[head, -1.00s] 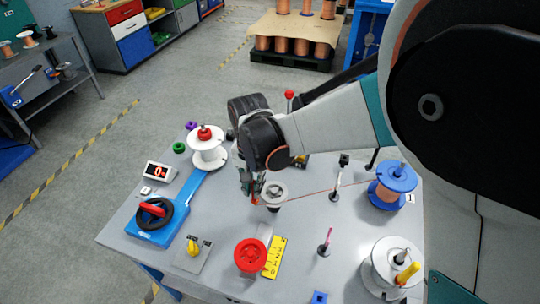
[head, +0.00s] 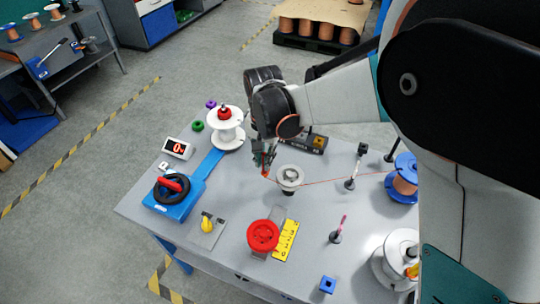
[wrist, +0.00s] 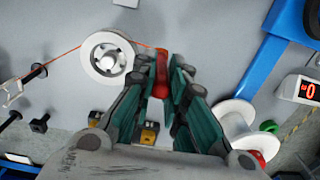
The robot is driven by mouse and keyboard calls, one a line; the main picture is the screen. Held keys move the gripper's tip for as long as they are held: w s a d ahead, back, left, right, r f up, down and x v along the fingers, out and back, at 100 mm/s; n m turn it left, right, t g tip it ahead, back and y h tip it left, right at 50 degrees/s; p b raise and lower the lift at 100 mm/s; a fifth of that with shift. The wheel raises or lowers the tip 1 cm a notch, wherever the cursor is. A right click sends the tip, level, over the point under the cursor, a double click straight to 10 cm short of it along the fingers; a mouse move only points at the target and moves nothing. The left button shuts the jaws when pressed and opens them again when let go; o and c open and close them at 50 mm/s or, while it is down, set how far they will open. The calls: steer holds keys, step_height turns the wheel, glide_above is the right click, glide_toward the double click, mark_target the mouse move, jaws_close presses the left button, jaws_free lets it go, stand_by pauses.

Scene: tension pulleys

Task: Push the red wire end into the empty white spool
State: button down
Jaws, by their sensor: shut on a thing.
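My gripper (head: 266,168) is shut on the red wire end (wrist: 162,68), which shows between the teal fingers in the wrist view. It is just left of a pale pulley wheel (head: 290,178). The thin red wire (head: 330,181) runs from the blue-flanged copper spool (head: 405,178) past a guide post to this wheel. The empty white spool (head: 226,138), with a red knob on top, stands to the upper left of my gripper, apart from it. It also shows in the wrist view (wrist: 236,113). Its wire hole cannot be made out.
A blue crank unit (head: 172,198) with a black wheel joins the white spool by a blue bar. A counter (head: 178,147), yellow-knob switch (head: 207,224), red spool (head: 263,236) and yellow ruler plate (head: 286,240) are on the table. A guide post (head: 351,184) stands at right.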

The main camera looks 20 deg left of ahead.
steer(key=w+a+p, duration=0.1)
steer(key=w+a, duration=1)
steer(key=a, duration=0.1)
steer(key=shift+w+a, duration=0.15)
steer(key=shift+a, duration=0.25)
stand_by(0.9)
step_height(320, 180, up, 8)
steer(key=p, duration=0.4)
steer(key=shift+p, duration=0.35)
stand_by(0.5)
steer(key=shift+w+a+r, duration=0.1)
steer(key=shift+r, duration=0.05)
steer(key=w+a+p, duration=0.1)
steer(key=w+a, duration=0.2)
steer(key=shift+a, duration=0.3)
stand_by(0.5)
